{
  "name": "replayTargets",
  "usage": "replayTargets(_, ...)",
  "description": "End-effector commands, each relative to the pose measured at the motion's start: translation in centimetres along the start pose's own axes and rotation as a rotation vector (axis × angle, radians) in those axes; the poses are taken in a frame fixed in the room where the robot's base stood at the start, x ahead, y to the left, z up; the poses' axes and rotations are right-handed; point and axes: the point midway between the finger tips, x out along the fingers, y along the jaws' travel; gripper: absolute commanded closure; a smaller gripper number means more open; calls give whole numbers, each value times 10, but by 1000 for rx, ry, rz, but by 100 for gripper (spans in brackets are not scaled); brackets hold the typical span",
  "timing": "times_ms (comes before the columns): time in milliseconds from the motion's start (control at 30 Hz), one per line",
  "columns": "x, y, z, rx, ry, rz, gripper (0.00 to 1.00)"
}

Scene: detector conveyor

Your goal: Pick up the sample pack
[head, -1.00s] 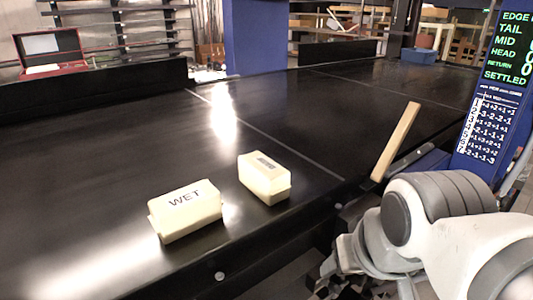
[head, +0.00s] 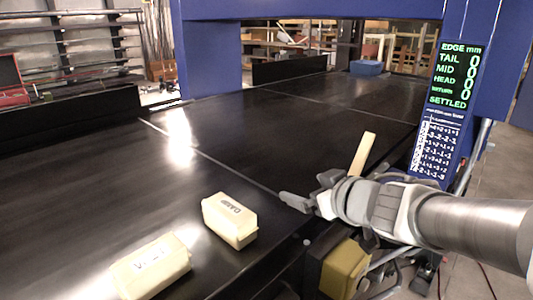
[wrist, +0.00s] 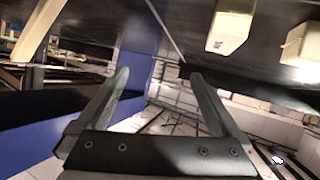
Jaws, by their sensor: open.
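Two cream packs lie on the black conveyor belt. The nearer pack (head: 152,268) has dark lettering on top, blurred now but reading WET in the earlier head view. The farther pack (head: 230,222) has a dark label that I cannot read. I cannot tell which one is the sample pack. My gripper (head: 292,203) is over the belt's near edge, right of the farther pack and apart from it. In the wrist view my gripper (wrist: 160,78) has its fingers spread with nothing between them. Both packs show there at the upper right, one pack (wrist: 229,32) and another pack (wrist: 303,45).
The belt (head: 235,145) is clear beyond the packs. A wooden bar (head: 362,153) rises at its near edge behind my arm. A blue post with a display (head: 459,75) stands at the right. A yellowish box (head: 345,268) sits below the belt edge. A blue bin (head: 366,67) is far back.

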Motion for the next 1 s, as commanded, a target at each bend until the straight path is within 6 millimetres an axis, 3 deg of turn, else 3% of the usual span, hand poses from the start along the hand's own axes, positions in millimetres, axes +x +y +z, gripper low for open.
replayTargets(200,7,-53,6,-5,-24,-276,0)
replayTargets(433,14,-75,14,0,-45,-376,0)
replayTargets(800,86,-104,19,-1,-45,-377,0)
replayTargets(1000,113,-114,18,0,-44,-374,0)
